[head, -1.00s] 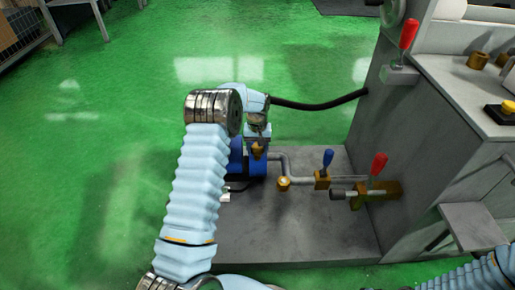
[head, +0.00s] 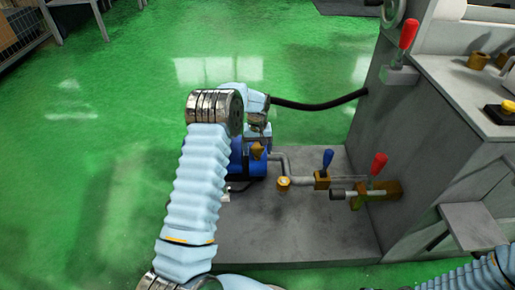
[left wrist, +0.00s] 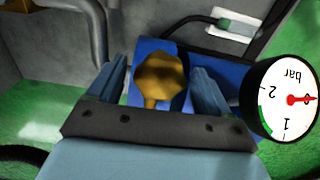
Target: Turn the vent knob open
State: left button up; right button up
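The vent knob, a brass lobed knob (left wrist: 160,80) on a short stem, sits over the blue pump body (left wrist: 146,58) in the left wrist view. It shows small and brass in the head view (head: 257,151), just below my left gripper (head: 257,132). In the left wrist view, the two fingers of my left gripper (left wrist: 158,78) stand on either side of the knob. Gaps show between the knob and both fingers, so the gripper is open around it. My right gripper is out of view; only part of that arm shows at lower right.
A round pressure gauge (left wrist: 287,100) stands close to the right finger, its red needle near zero. Pipes with a blue lever (head: 328,158) and a red lever (head: 378,164) lie right of the pump. The grey machine cabinet (head: 415,160) rises further right. Green floor is clear at left.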

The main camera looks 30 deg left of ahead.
aim_at(257, 147)
pick_arm(q)
notch_tip(257, 147, up, 14)
jog(key=p, duration=0.1)
jog(key=shift+p, duration=0.4)
jog(key=shift+f, duration=0.15)
jog(key=s+d+f+m+h+p, duration=0.1)
jog(key=s+d+f+p, duration=0.1)
jog(key=s+d+f, duration=0.45)
jog(key=s+d+f+m+h+p, duration=0.1)
jog(key=s+d+f+m, duration=0.15)
jog(key=d+f, duration=0.6)
jog(key=s+d+f+p, duration=0.1)
jog(key=s+d, duration=0.2)
jog(key=s, duration=0.4)
jog(key=s+d+f+h, duration=0.1)
jog(key=s+d, duration=0.3)
jog(key=s, duration=0.3)
jog(key=s+d+f+m+h+p, duration=0.1)
jog(key=s+d+f, duration=0.1)
jog(key=s+d, duration=0.2)
jog(key=s, duration=0.3)
jog(key=shift+s+t+p, duration=0.15)
jog(key=shift+t+p, duration=0.15)
jog(key=shift+t, duration=0.1)
